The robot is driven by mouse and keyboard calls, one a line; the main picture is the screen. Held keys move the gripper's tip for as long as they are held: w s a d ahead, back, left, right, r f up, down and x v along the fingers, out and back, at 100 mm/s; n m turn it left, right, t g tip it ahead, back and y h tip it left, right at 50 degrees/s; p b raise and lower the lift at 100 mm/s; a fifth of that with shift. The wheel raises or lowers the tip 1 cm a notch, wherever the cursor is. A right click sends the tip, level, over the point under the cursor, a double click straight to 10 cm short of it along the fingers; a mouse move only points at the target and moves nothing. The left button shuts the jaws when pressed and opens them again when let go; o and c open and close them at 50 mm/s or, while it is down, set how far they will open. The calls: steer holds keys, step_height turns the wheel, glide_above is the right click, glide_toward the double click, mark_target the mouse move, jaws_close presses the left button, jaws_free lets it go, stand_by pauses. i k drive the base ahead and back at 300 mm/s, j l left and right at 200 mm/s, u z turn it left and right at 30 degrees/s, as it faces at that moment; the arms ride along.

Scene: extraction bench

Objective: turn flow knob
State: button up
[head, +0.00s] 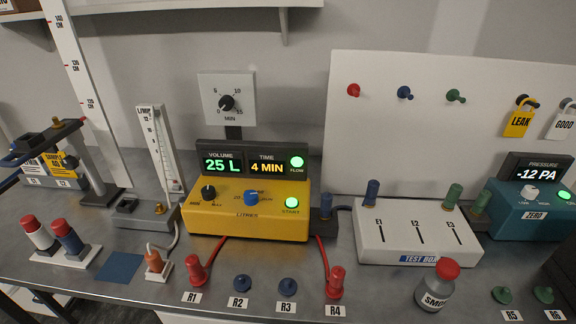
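A yellow pump box (275,227) stands on the bench at centre left. Its top carries a black knob (208,192) at the left, with a small scale reading MAX at its right end. A blue knob (251,198) sits in the middle, near the word LITRES. A lit green START button (292,203) is at the right. The display behind (252,163) reads 25 L and 4 MIN, with a green lamp (297,162) marked FLOW. I cannot tell for sure which knob is the flow knob. My gripper is not in view.
A tall gauge (160,150) stands left of the box, a white test board (410,232) right. A timer dial (226,101) rises behind. A grey bottle (436,288) stands at the front right.

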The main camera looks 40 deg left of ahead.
mark_target(208, 193)
steer(key=u, duration=1.25)
steer(key=i+j+u, duration=0.35)
steer(key=i+j, duration=0.1)
steer(key=j, duration=0.05)
